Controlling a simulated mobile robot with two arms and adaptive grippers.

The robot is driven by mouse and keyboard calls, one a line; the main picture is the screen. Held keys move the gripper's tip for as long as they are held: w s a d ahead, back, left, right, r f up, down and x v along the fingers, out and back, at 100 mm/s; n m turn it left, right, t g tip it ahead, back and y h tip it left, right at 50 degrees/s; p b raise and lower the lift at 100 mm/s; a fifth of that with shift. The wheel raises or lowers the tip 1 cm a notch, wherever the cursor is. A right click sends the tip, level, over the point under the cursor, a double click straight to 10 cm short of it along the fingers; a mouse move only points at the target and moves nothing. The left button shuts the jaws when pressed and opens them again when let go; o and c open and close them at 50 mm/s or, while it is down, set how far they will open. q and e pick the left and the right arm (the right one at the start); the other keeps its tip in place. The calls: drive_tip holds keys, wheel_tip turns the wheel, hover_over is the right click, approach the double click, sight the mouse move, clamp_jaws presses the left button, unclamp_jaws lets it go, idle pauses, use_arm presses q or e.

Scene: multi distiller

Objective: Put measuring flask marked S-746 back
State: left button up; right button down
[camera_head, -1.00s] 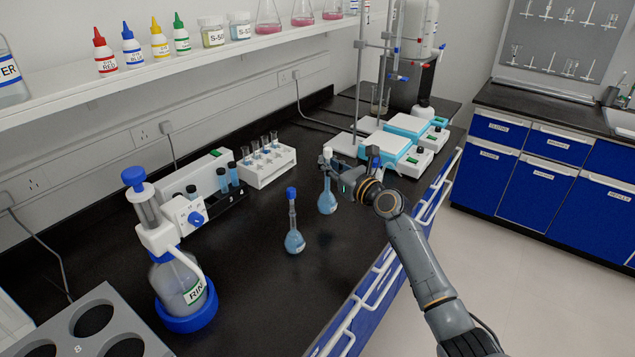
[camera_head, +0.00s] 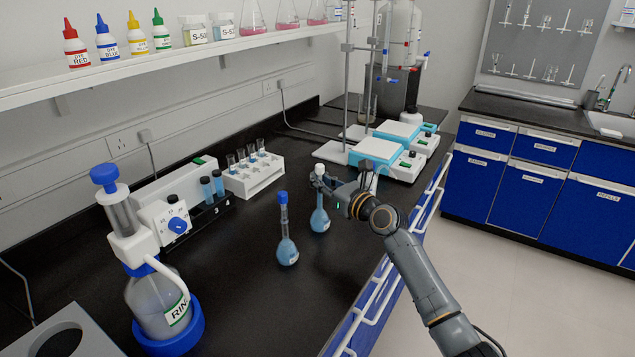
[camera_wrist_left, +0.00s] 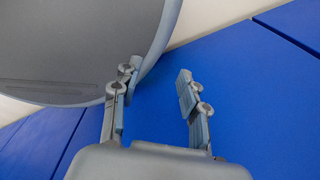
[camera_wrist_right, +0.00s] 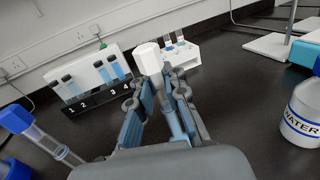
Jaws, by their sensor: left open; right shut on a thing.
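My right gripper (camera_head: 322,180) is shut on the neck of a white-capped measuring flask (camera_head: 320,218) with blue liquid. The flask is upright at the bench; I cannot tell whether its base touches the top. In the right wrist view its white cap (camera_wrist_right: 148,58) stands between the fingers (camera_wrist_right: 158,98). A second flask with a blue cap (camera_head: 287,250), also holding blue liquid, stands just left of it. No S-746 marking is legible on either flask. My left gripper (camera_wrist_left: 158,100) is open and empty, in front of blue panels, and is out of the head view.
A rinse bottle (camera_head: 160,300), a white device with blue knob (camera_head: 165,222) and a test tube rack (camera_head: 255,177) stand on the left and back. A water bottle (camera_wrist_right: 303,115) is at the right. A shelf (camera_head: 200,52) overhangs the bench.

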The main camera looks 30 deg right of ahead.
drive_tip(key=shift+f, duration=0.15)
drive_tip(key=c, duration=1.3)
unclamp_jaws()
drive_tip(key=shift+a, duration=0.1)
drive_tip(key=shift+c, duration=0.2)
use_arm(q)
drive_tip(key=shift+s+f, duration=0.1)
drive_tip(key=shift+s, duration=0.25)
use_arm(e)
drive_tip(key=shift+r, duration=0.2)
drive_tip(key=shift+s+f, duration=0.15)
drive_tip(key=shift+s, duration=0.15)
use_arm(q)
drive_tip(key=shift+w, duration=0.3)
use_arm(e)
drive_tip(key=v, duration=1.1)
drive_tip(key=shift+s, duration=0.2)
use_arm(q)
drive_tip(key=shift+s, duration=0.1)
